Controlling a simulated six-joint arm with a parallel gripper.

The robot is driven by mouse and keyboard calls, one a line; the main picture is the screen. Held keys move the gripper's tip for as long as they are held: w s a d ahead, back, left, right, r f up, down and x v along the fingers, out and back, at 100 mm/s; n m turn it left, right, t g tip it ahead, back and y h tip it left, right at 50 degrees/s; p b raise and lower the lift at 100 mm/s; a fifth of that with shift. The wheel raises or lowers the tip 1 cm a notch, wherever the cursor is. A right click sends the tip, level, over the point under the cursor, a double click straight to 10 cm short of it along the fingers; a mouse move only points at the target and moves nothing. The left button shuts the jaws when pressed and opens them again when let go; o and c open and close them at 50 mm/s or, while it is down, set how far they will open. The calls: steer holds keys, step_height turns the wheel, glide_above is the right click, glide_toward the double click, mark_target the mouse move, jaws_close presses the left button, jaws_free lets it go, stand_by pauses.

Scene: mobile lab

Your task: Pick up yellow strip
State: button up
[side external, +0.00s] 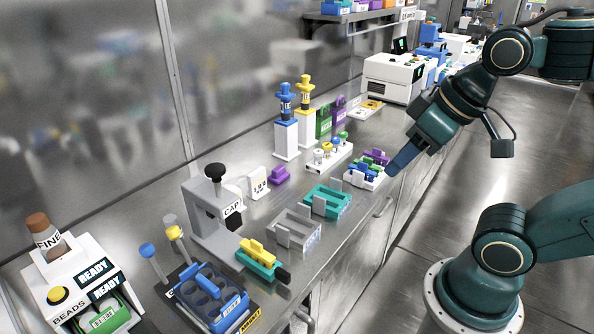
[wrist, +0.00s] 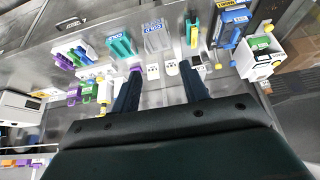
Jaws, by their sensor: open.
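The yellow strip (side external: 257,250) sits in a small teal holder with a black end (side external: 282,274), near the front edge of the steel bench, in front of the grey CAP press. In the wrist view the yellow strip (wrist: 194,31) is a small upright shape at the upper right, beside teal. My gripper (side external: 396,168) is beside the white tray of coloured strips, well behind and to the right of the yellow strip in the side view. In the wrist view my gripper (wrist: 161,70) has its two dark fingers spread apart, with nothing held between them.
A grey rack (side external: 293,231) and a teal rack (side external: 327,201) stand between the yellow strip and the white tray (side external: 364,180). The CAP press (side external: 207,215) rises behind the strip. A blue tube rack (side external: 211,297) stands close in front-left. A purple block (side external: 279,175) lies farther back.

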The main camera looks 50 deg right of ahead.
steer(key=shift+w, duration=0.1)
steer(key=g, duration=0.6)
glide_above(256, 242)
step_height(256, 242, down, 13)
steer(key=shift+w+a+r, duration=0.1)
steer(key=shift+w+r, duration=0.1)
steer(key=shift+f, duration=4.25)
steer(key=shift+s+f, duration=0.15)
steer(key=shift+f, duration=1.15)
steer(key=shift+s+f, duration=0.1)
steer(key=shift+f, duration=1.2)
